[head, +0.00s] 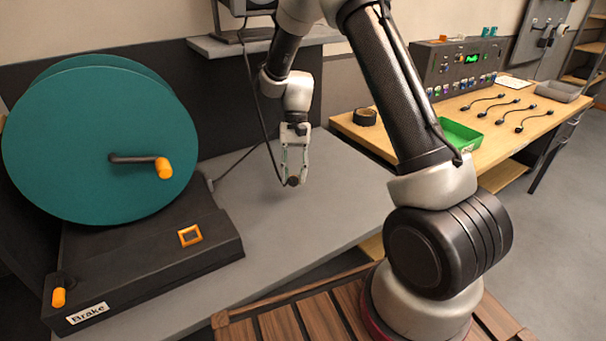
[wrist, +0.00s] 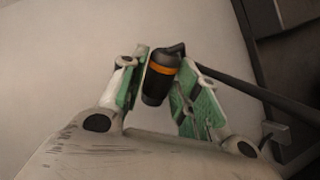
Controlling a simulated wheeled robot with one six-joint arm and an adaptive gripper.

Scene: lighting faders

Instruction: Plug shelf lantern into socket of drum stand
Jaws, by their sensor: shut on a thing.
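My gripper (head: 293,172) is shut on a black plug (head: 292,182), held above the grey table to the right of the drum stand (head: 130,262). In the wrist view the plug (wrist: 157,85) is black with an orange band, between the two green-padded fingers (wrist: 165,95). A dark cable runs from it up toward the shelf lantern (head: 250,5), which is cut off by the top edge. The drum stand is a black base under a teal drum (head: 90,140). An orange-framed square socket (head: 190,236) is on its top, left of and apart from the plug.
The drum's crank has an orange handle (head: 163,168). An orange-tipped brake lever (head: 58,297) stands at the base's front left. The grey table (head: 300,220) is clear under my gripper. A wooden bench (head: 480,160) at right holds a green tray (head: 460,136) and several short cables.

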